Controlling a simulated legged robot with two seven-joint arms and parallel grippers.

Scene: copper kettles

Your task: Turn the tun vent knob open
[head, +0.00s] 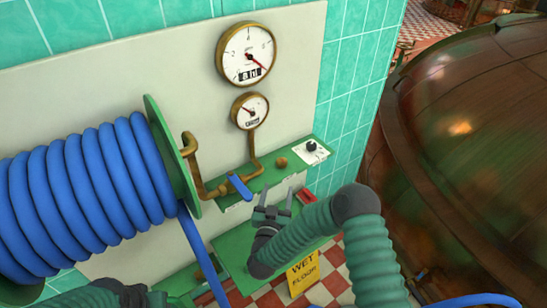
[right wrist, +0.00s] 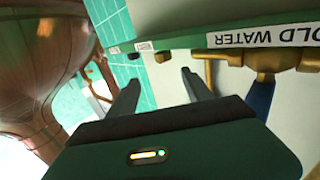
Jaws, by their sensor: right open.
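A small black knob (head: 311,146) sits on a white plate at the right end of a green wall shelf (head: 262,180) in the head view; it looks like the tun vent knob. My right gripper (head: 272,196) is open and empty, below and to the left of the knob, apart from it. In the right wrist view its two fingers (right wrist: 160,78) are spread below the shelf edge (right wrist: 185,42), with nothing between them.
A blue hose reel (head: 75,195) stands out at the left. Brass pipework (head: 198,180) with a blue lever (head: 239,187) and a round brass knob (head: 281,162) are on the shelf. Two gauges (head: 245,54) hang above. A copper vessel (head: 470,130) fills the right. A yellow wet-floor sign (head: 302,275) stands below.

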